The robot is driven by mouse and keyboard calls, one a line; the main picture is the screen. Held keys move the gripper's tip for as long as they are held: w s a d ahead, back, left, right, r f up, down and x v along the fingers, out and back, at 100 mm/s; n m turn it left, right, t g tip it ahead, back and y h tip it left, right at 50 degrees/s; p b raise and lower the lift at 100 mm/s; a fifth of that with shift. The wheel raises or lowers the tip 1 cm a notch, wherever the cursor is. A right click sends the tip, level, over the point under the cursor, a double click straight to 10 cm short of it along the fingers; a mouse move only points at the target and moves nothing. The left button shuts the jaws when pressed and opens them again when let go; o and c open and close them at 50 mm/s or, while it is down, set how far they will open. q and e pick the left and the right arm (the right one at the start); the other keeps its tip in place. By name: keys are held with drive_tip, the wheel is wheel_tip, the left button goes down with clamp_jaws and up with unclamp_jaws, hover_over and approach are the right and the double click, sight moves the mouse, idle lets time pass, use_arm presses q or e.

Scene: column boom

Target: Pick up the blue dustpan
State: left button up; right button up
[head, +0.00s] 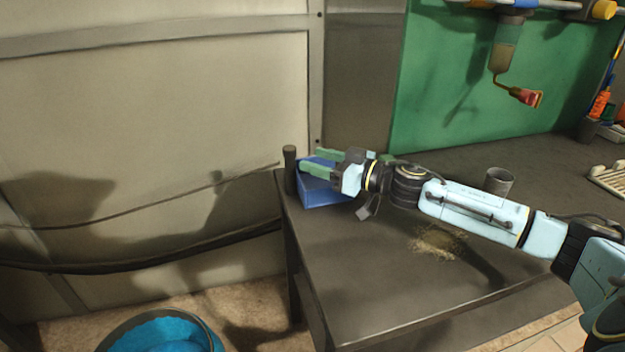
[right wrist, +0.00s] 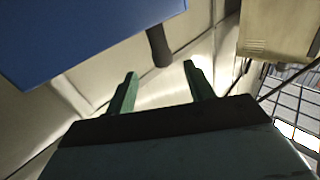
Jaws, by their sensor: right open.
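The blue dustpan (head: 328,193) sits at the left end of the dark table. A dark upright cylinder (head: 290,168), which looks like its handle, stands at the dustpan's left side. My right gripper (head: 310,161) is open, with green fingers above the dustpan pointing left toward the cylinder. In the right wrist view the dustpan (right wrist: 85,35) fills the upper left. The dark cylinder (right wrist: 159,47) shows just beyond the open fingertips (right wrist: 160,70), with nothing between them. The gripper hides part of the dustpan. My left gripper is not in view.
The dark table (head: 365,285) carries a pile of crumbs (head: 438,241) and a grey cup (head: 498,181). A cable (head: 140,264) runs along the wall to the left. A blue-filled bucket (head: 165,335) stands on the floor. A tool (head: 510,60) hangs before the green panel (head: 440,75).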

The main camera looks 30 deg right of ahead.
sight(289, 153)
drive_tip(key=x, duration=0.7)
drive_tip(key=shift+a, duration=0.15)
drive_tip(key=shift+w+a, duration=0.15)
drive_tip(key=shift+w, duration=0.05)
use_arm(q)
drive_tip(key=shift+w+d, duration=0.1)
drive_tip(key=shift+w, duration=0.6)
use_arm(e)
clamp_jaws()
